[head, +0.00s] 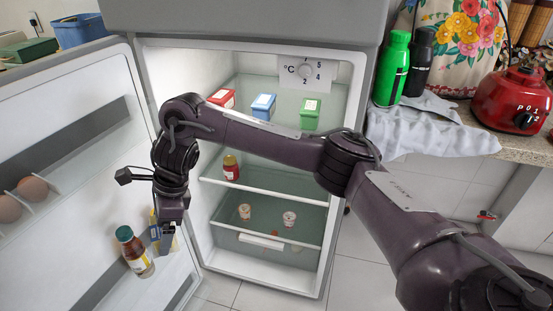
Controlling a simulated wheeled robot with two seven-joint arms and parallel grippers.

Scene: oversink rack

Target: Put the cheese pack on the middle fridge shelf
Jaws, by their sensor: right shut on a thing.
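My right gripper (165,238) hangs pointing down at the left, in front of the open fridge door and beside a bottle in the door. It is shut on a small yellow thing (153,217), apparently the cheese pack, mostly hidden by the gripper. The fridge (215,225) stands open. Its middle shelf (265,186) holds a small red bottle with a yellow cap (231,168) at the left; much of the shelf to the right looks bare. My right forearm crosses in front of the upper shelf. My left gripper is out of view.
Red (222,98), blue (263,105) and green (310,113) boxes stand on the upper shelf. Two small tubs (289,218) sit lower down. The open door (75,115) holds eggs (32,188) and a green-capped bottle (134,252). A counter with a red blender base (510,100) is right.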

